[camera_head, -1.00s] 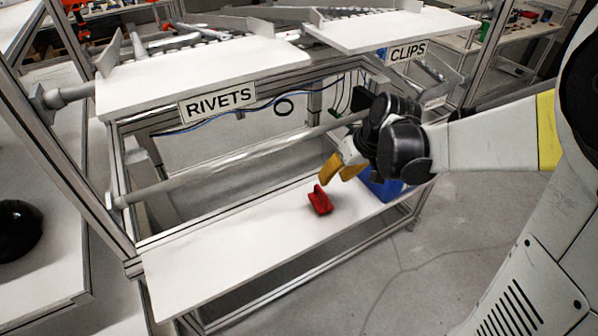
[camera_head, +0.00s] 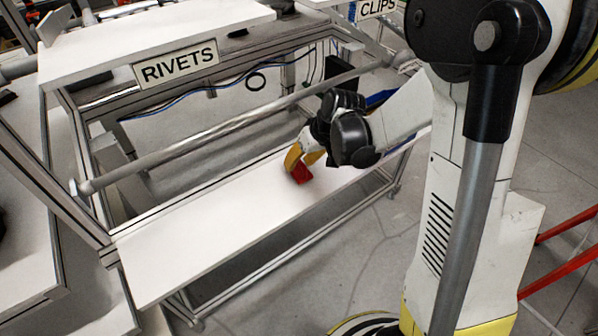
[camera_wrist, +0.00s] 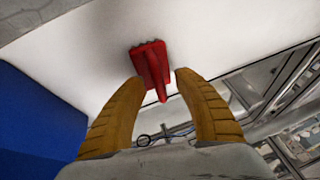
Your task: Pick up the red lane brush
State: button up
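The red lane brush (camera_head: 301,174) lies on the white lower shelf (camera_head: 215,225) of the rack in the head view. In the wrist view the brush (camera_wrist: 152,66) shows as a red block with a narrow handle pointing toward my gripper. My gripper (camera_head: 303,163) has yellow fingers and is low over the shelf, right by the brush. In the wrist view its two fingers (camera_wrist: 156,80) are spread apart, with the handle end between or just beyond the tips. I cannot tell whether either finger touches the brush. The fingers partly cover the brush in the head view.
A blue bin (camera_wrist: 38,120) stands on the shelf close beside my gripper, at left in the wrist view. A rack rail (camera_head: 225,130) runs above the shelf's back side. The shelf is clear left of the brush in the head view.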

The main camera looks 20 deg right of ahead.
jog(key=shift+c, duration=0.4)
grip_shut()
jog(key=shift+r, duration=0.1)
jog(key=shift+r, duration=0.3)
notch_tip(320, 180, up, 4)
jog(key=shift+d+p, duration=0.1)
jog(key=shift+p, duration=0.8)
jog(key=s+d+r+p, duration=0.1)
jog(key=d+r, duration=0.2)
jog(key=d, duration=0.2)
jog(key=s+d+r+p, duration=0.1)
jog(key=s+d+r, duration=0.1)
jog(key=d, duration=0.4)
jog(key=shift+s+r, duration=0.3)
jog(key=shift+r, duration=0.35)
